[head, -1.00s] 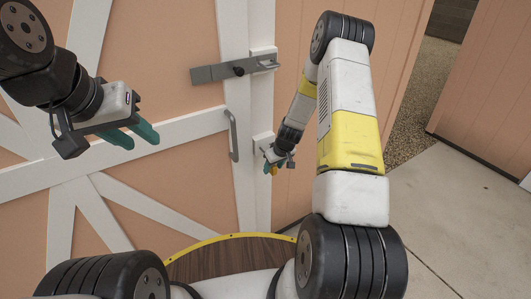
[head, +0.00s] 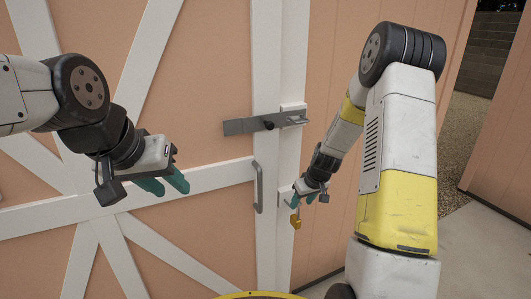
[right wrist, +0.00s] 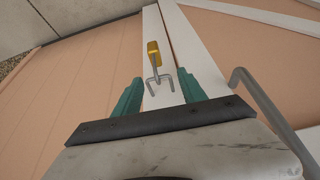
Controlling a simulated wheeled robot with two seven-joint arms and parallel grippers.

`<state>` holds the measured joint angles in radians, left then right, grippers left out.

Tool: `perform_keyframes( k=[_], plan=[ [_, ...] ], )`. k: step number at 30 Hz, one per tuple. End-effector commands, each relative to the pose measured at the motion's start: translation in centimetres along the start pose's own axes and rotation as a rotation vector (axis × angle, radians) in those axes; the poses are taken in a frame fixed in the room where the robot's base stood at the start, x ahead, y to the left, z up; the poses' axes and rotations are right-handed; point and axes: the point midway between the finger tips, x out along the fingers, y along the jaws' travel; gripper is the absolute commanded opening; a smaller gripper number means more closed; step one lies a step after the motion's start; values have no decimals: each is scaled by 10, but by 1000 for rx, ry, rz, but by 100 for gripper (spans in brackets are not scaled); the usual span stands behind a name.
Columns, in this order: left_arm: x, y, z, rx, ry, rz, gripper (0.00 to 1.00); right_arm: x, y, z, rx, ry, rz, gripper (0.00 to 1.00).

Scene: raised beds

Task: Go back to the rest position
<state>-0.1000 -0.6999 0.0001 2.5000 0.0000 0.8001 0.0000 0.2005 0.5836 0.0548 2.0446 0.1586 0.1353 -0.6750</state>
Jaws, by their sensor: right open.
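My left gripper (head: 165,184) is in front of the door at the left of the head view. Its two teal fingers stand a little apart and hold nothing. My right gripper (head: 311,196) is near the white door frame, below the grey latch. In the right wrist view its teal fingers (right wrist: 160,90) are spread, with nothing gripped. A yellow padlock (right wrist: 153,47) hangs from a grey staple (right wrist: 160,84) on the white post, just beyond and between the fingertips. The padlock also shows below my right gripper in the head view (head: 295,222).
The peach door (head: 205,85) with white boards fills the left and middle. A grey sliding latch (head: 262,124) and a grey pull handle (head: 258,187) stick out from it. A gap with gravel (head: 462,135) opens at the right, with concrete floor (head: 488,238) below it.

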Motion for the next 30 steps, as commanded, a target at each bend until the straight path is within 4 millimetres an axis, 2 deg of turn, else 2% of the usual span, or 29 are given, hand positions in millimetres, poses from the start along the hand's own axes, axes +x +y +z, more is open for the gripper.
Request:
perform_keyframes(
  k=[1,3,8,12,14,18,21,24,30],
  plan=[
    [0,0,0,0,0,0,36,-28,-5,-10,3,19,5,49],
    [0,0,0,0,0,0,36,-66,-15,-17,18,33,3,49],
    [0,0,0,0,0,0,36,-148,-42,-18,58,62,-1,49],
    [0,0,0,0,0,0,36,-213,-68,-5,96,85,-4,49],
    [0,0,0,0,0,0,36,-239,-79,4,114,97,-6,49],
    [0,0,0,0,0,0,36,-292,-103,33,159,120,-9,49],
    [0,0,0,0,0,0,36,-322,-118,58,192,136,-13,49],
    [0,0,0,0,0,0,36,-344,-131,82,223,149,-17,49],
    [0,0,0,0,0,0,36,-364,-144,114,264,165,-22,49]
  ],
)
